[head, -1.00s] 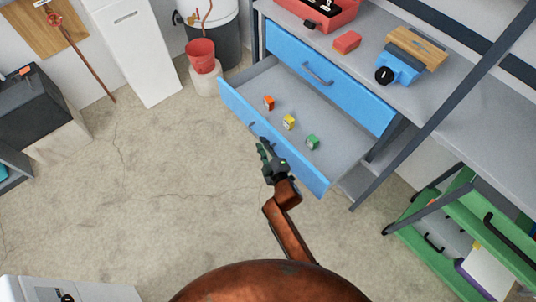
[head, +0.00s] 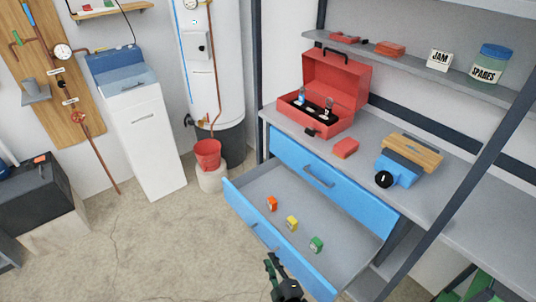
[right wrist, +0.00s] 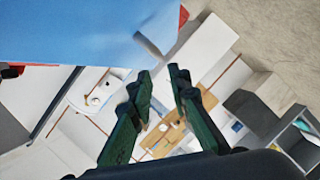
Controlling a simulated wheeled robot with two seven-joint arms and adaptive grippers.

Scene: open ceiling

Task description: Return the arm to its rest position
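My right gripper (head: 272,264) shows at the bottom of the head view, just off the front of the open lower blue drawer (head: 258,226). In the right wrist view its two dark green fingers (right wrist: 160,80) stand apart with nothing between them. A blue surface fills the upper left of that view, close to the fingers. Most of my right arm is below the head picture. My left gripper is not in view.
The drawer holds an orange item (head: 272,203), a yellow item (head: 292,223) and a green item (head: 316,244). A red toolbox (head: 340,82), a red block (head: 345,148) and a blue tool (head: 398,172) sit on the bench. The floor (head: 150,240) left of the drawer is clear.

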